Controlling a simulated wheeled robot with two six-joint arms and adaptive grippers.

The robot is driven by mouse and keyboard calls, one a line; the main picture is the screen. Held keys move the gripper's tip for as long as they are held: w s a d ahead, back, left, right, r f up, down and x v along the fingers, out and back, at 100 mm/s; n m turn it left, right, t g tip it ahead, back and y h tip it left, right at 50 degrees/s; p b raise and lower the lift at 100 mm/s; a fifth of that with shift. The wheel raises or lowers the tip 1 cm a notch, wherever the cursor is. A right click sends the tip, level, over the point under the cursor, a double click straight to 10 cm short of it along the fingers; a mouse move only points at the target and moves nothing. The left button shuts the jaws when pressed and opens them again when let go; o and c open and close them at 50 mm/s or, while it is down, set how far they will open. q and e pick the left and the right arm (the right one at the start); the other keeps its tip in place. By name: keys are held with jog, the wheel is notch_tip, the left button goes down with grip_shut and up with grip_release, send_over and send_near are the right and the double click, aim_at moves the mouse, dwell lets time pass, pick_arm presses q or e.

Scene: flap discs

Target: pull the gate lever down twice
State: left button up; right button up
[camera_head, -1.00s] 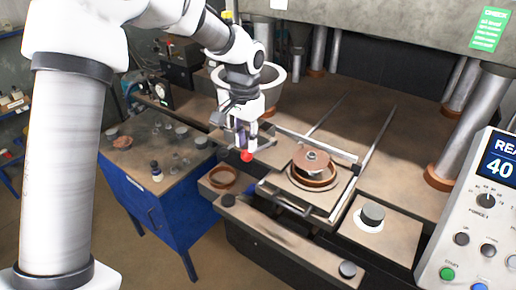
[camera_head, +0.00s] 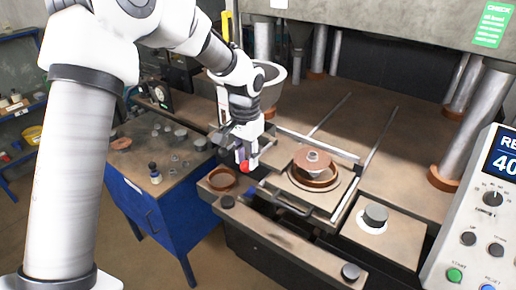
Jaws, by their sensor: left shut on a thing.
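The gate lever shows as a red ball knob (camera_head: 244,167) low at the front left of the press, below the metal hopper (camera_head: 272,88). The lever's shaft is mostly hidden by my left gripper. My left gripper (camera_head: 245,158) comes down from above and is shut on the lever, just above the red knob. My right gripper is not in view.
A tray holding a round mould with a brown disc (camera_head: 315,158) is right of the lever. A brown ring (camera_head: 222,179) lies on a ledge at the left. A blue workbench (camera_head: 150,215) with small bottles stands left. A control panel (camera_head: 480,225) is at the right.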

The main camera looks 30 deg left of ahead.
pick_arm(q)
notch_tip(320, 180, down, 6)
jog(key=shift+b, duration=1.2)
notch_tip(320, 180, up, 6)
jog(key=p, duration=0.5)
jog(key=shift+p, duration=0.3)
jog(key=shift+w+r, duration=0.1)
jog(key=shift+r, duration=1.05)
jog(key=shift+w+r, duration=0.1)
jog(key=shift+r, duration=0.25)
jog(key=shift+s+r, duration=0.2)
jog(key=shift+r, duration=1.95)
